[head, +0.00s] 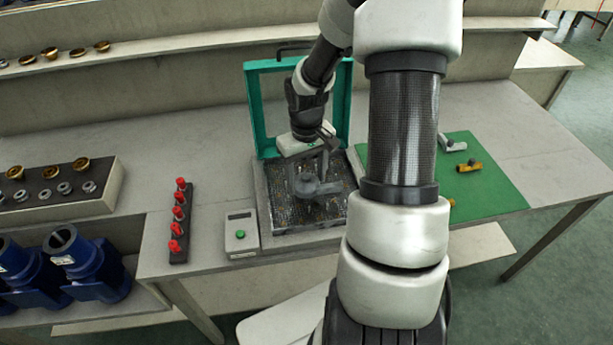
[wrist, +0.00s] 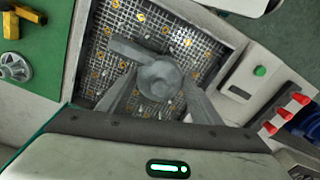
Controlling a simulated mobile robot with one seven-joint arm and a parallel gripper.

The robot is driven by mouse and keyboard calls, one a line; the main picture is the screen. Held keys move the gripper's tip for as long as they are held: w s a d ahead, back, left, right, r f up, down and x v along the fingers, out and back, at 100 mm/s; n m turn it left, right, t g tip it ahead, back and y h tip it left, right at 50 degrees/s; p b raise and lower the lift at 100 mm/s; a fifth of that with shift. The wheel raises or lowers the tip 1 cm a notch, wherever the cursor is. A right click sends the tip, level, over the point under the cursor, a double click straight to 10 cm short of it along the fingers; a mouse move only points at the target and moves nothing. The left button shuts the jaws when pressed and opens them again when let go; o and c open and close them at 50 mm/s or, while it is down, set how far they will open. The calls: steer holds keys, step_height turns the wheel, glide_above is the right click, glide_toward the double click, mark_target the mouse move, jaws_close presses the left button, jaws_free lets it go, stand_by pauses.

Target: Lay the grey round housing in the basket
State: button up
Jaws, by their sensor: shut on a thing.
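The grey round housing (wrist: 160,80) has a round body with a side pipe. My gripper (wrist: 156,100) is shut on it, one finger on each side, in the wrist view. In the head view my gripper (head: 312,180) points down over the basket, with the housing (head: 308,188) between its fingers. The basket (head: 337,213) is a square metal mesh tray inside a grey frame, with small yellow and pale bits on its mesh. The mesh (wrist: 112,72) shows around the housing in the wrist view. I cannot tell whether the housing touches the mesh.
A teal lid frame (head: 255,110) stands open behind the basket. A control box with a green button (head: 240,236) and a strip of red knobs (head: 179,225) are to the left. A green mat (head: 495,190) with fittings lies to the right. Blue pumps (head: 85,262) stand lower left.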

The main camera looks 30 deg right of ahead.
mark_target(307, 191)
steer(key=shift+f, duration=0.2)
steer(key=shift+f+b, duration=1.15)
steer(key=shift+f, duration=0.25)
steer(key=shift+s+a+f+b, duration=0.1)
steer(key=shift+s+f+b, duration=0.2)
steer(key=shift+f+b, duration=0.25)
steer(key=shift+f, duration=0.1)
steer(key=o, duration=1.4)
steer(key=shift+w+d+f, duration=0.25)
steer(key=shift+a+r, duration=0.1)
steer(key=shift+r, duration=0.65)
step_height(307, 191, up, 16)
steer(key=shift+r+p, duration=0.15)
steer(key=shift+p, duration=1.1)
